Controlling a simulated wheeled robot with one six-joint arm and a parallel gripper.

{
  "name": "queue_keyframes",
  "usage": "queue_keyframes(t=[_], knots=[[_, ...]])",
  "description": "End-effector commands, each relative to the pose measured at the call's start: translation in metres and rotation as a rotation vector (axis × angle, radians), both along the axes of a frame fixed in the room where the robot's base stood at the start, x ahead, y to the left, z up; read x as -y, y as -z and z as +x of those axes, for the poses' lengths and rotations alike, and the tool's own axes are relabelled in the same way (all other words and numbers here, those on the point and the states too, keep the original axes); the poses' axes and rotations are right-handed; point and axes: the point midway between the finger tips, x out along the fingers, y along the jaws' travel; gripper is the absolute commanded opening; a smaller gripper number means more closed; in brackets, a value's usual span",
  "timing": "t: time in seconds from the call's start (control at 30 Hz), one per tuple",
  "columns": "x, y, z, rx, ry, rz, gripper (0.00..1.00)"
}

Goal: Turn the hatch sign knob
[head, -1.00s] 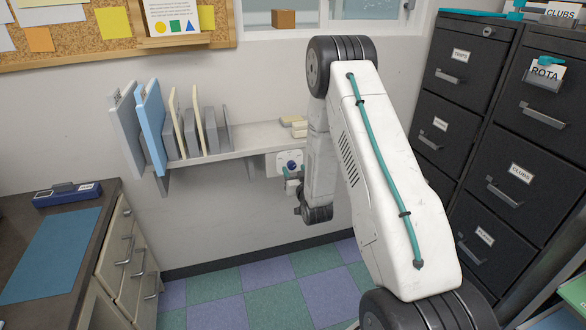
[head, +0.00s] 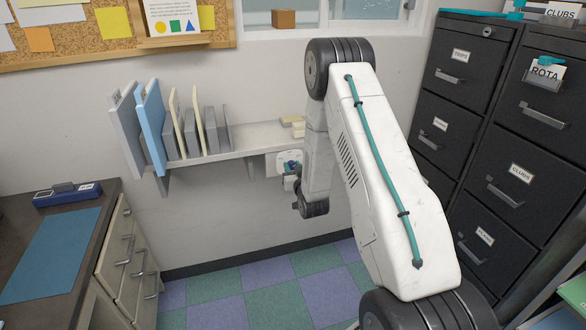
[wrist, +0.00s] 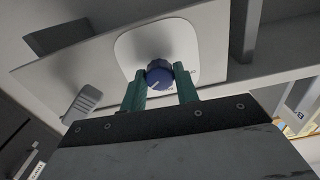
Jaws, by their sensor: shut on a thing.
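The hatch sign knob (wrist: 158,80) is a round dark blue knob with a pale pointer mark. It sits on a white rounded plate (wrist: 130,46), mounted on a pale panel below the wall shelf. My gripper (wrist: 160,71) has its two green fingers on either side of the knob, shut on it. In the head view my gripper (head: 291,168) is small at the white plate (head: 284,156) and largely covers the knob. My arm hides the area to the right of the plate.
The wall shelf (head: 240,138) above holds upright folders (head: 153,125) and small pale blocks (head: 292,120). Dark filing cabinets (head: 455,95) stand at the right. A desk (head: 105,200) with drawers stands at the left. The checkered floor between is clear.

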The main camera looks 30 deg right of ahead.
Motion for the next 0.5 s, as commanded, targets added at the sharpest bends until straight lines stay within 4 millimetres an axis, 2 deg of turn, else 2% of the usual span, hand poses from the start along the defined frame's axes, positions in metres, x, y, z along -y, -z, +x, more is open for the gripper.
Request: queue_keyframes(t=[0.27, 0.5], knots=[[-0.0002, 0.0000, -0.0003, -0.037, 0.000, -0.128, 0.07], [-0.0006, 0.0002, -0.0001, -0.095, 0.000, -0.331, 0.07]])
